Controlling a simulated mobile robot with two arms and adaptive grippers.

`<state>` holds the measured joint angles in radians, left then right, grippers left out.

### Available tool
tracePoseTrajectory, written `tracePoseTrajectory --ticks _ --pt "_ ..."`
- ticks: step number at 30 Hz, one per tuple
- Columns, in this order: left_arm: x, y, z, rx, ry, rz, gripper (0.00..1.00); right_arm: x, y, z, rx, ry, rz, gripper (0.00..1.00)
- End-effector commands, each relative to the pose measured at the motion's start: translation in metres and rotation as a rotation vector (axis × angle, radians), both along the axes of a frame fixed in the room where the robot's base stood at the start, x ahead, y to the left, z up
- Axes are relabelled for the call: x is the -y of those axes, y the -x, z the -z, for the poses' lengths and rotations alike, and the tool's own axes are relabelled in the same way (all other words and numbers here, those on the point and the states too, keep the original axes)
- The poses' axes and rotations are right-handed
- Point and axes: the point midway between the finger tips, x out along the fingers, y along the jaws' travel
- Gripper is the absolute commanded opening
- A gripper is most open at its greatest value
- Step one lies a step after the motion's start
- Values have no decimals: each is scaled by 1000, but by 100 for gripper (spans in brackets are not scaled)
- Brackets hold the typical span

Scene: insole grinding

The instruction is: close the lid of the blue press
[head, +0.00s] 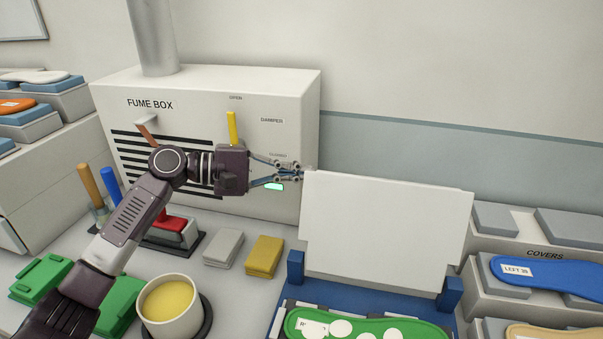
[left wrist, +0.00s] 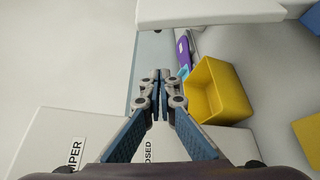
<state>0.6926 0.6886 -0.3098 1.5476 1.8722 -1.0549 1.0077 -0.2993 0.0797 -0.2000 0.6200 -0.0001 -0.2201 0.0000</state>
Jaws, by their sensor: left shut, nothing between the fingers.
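The blue press (head: 368,294) stands at the front right in the head view. Its white lid (head: 388,230) is open and stands nearly upright on the blue hinge posts. A green insole (head: 370,325) with white round patches lies in the press. My left gripper (head: 301,172) is shut and empty, its fingertips by the lid's upper left corner; I cannot tell whether they touch it. In the left wrist view the shut fingertips (left wrist: 161,76) show below a white slab (left wrist: 215,12), which looks like the lid. My right gripper is not in view.
The fume box (head: 210,90) with its yellow damper handle (head: 232,128) stands behind my left arm. A cup of yellow stuff (head: 172,310), grey and yellow blocks (head: 264,256) and green blocks lie in front. The covers rack (head: 520,255) stands right of the press.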

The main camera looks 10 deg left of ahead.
Motion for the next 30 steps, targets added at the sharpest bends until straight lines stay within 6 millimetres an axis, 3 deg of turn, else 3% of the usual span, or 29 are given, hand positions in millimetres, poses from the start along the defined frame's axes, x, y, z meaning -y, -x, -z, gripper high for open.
tracePoseTrajectory --ticks 10,18,30 --pt "67 -31 8 1 0 1 0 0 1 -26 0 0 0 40" --pt "68 0 -1 0 -2 0 0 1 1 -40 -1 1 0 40" --pt "69 6 -2 -1 0 -1 0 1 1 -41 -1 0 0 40"
